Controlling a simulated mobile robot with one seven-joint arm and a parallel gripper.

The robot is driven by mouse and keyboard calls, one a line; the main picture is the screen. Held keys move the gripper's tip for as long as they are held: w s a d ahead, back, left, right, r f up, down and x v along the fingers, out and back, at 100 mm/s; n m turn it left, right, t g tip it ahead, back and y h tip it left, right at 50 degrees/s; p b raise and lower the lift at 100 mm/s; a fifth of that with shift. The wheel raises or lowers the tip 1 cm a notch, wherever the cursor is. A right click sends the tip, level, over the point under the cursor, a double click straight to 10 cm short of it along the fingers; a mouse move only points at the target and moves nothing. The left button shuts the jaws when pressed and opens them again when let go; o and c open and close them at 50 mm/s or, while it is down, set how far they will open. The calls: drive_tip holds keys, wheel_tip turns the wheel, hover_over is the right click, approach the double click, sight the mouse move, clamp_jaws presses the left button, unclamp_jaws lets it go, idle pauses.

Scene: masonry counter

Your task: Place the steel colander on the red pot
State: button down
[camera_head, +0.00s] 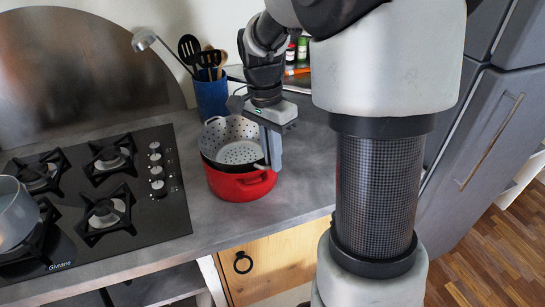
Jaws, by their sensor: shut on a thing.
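The steel colander (238,151), a grey perforated bowl, sits over the top of the red pot (232,185) on the counter. It looks slightly tilted, and I cannot tell whether it rests fully on the pot's rim. The pot stands upright, to the right of the cooktop. My gripper (270,150) points down at the right side of the colander and is shut on its rim or handle. The fingers hide that part of the colander and some of the pot's right side.
A blue utensil holder (211,98) with dark spoons and ladles stands behind the pot. The black gas cooktop (150,215) lies to the left, with a grey pot (12,212) at its far left. Bottles (302,50) stand at the back. The counter right of the pot (308,180) is clear.

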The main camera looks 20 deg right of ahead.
drive_tip(key=shift+r, duration=0.1)
drive_tip(key=shift+f+b, duration=0.35)
drive_tip(key=shift+f, duration=0.3)
drive_tip(key=c, duration=1.9)
unclamp_jaws()
